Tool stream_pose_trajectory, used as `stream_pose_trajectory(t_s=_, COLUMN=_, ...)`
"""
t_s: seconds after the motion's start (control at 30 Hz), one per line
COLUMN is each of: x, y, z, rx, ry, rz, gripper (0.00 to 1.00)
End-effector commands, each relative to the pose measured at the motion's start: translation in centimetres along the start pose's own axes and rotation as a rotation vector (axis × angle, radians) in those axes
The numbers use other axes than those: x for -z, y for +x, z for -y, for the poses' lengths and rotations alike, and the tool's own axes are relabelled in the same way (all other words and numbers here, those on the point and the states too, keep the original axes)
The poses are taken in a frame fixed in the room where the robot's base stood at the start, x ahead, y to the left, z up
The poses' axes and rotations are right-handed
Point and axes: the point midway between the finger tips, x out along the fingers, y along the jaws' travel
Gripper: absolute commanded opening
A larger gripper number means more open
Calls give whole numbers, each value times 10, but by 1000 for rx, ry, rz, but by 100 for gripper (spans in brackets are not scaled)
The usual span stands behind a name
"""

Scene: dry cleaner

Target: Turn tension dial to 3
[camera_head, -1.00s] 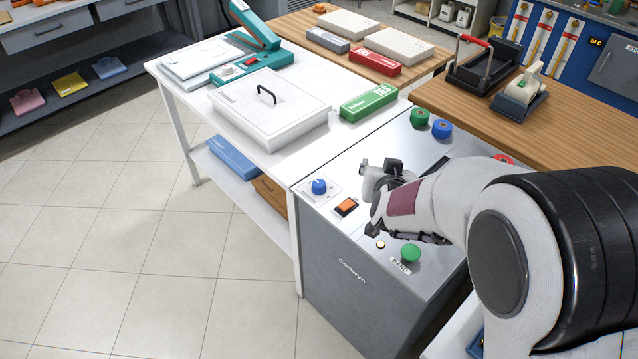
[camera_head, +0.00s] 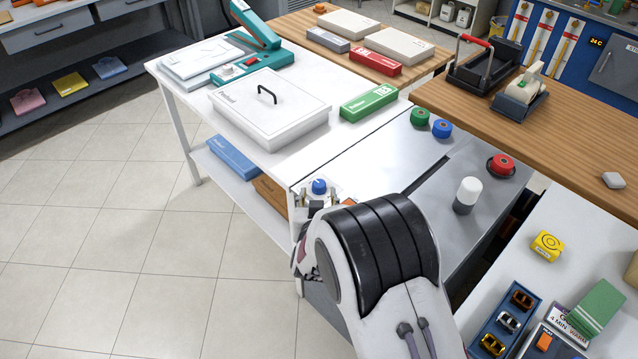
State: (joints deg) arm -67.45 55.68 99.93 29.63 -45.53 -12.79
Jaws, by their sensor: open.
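The tension dial, a blue knob (camera_head: 319,186) with a white mark on top, sits at the left corner of the grey machine (camera_head: 375,165). Its printed scale is too small and too covered to read. My gripper (camera_head: 313,199) is open at the near side of the dial, and part of it is hidden behind my arm. I cannot tell whether its fingers touch the knob. The orange switch (camera_head: 348,202) shows only in part beside my arm, and the green button is hidden.
A white table (camera_head: 300,150) with a lidded white box (camera_head: 270,108) adjoins at the left. A blue tray (camera_head: 486,322) lies at the lower right.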

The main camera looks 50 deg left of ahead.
Motion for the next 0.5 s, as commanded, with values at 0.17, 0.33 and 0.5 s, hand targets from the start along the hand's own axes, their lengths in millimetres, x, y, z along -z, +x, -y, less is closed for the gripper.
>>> stream_pose_trajectory(t_s=0.17, x=0, y=0, z=0, rx=0, ry=0, rz=0, gripper=44)
stream_pose_trajectory(t_s=0.33, x=0, y=2, z=0, rx=0, ry=1, rz=0, gripper=44)
stream_pose_trajectory(t_s=0.5, x=0, y=9, z=0, rx=0, ry=1, rz=1, gripper=44)
